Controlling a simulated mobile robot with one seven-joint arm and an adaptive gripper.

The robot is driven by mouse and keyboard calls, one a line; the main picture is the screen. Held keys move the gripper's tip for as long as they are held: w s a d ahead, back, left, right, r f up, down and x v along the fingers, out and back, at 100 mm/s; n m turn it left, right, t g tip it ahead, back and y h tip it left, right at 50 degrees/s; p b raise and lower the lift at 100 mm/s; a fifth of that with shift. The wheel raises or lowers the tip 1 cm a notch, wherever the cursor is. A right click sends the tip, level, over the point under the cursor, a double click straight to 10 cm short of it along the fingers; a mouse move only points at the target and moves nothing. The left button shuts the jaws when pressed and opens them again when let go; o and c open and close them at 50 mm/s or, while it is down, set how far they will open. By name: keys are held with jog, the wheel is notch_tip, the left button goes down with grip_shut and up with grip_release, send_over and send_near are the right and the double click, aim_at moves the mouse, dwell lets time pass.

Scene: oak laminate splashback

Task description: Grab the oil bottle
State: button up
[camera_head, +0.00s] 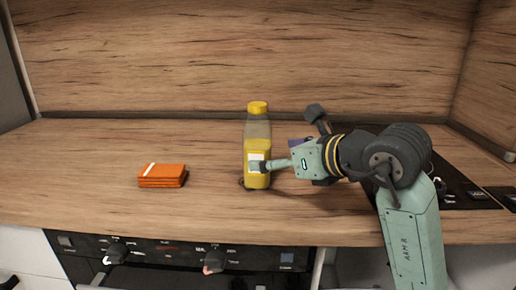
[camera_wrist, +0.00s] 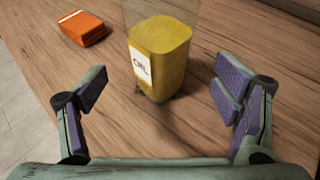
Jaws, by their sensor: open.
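The oil bottle (camera_head: 257,132) stands upright on the wooden counter in the head view, with a yellow cap, a clear upper part and yellow oil below. In the wrist view the bottle (camera_wrist: 172,62) shows its yellow lower part and a white label reading "OIL"; its top is cut off by the frame edge. My gripper (camera_head: 262,167) reaches in from the right, and one finger overlaps the bottle's label in the head view. In the wrist view my gripper (camera_wrist: 160,90) is open, its fingers apart on either side of the bottle, with gaps between.
An orange stack (camera_head: 162,176) lies on the counter left of the bottle and also shows in the wrist view (camera_wrist: 82,28). A black cooktop (camera_head: 452,183) is at the right, partly behind my arm. The wooden splashback (camera_head: 240,55) rises behind. The counter between stack and bottle is clear.

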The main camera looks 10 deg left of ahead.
aim_at(259, 154)
jog(key=x, duration=0.2)
jog(key=p+x, duration=0.1)
jog(key=x, duration=0.3)
jog(key=shift+w+a+r+p, duration=0.1)
jog(key=shift+a+r+p, duration=0.05)
jog(key=shift+r+p, duration=0.15)
jog(key=shift+w+a+f, duration=0.25)
jog(key=shift+w+a, duration=0.05)
jog(key=shift+c, duration=0.6)
jog(key=shift+r, duration=0.1)
jog(key=c, duration=1.7)
jog(key=shift+r, duration=0.1)
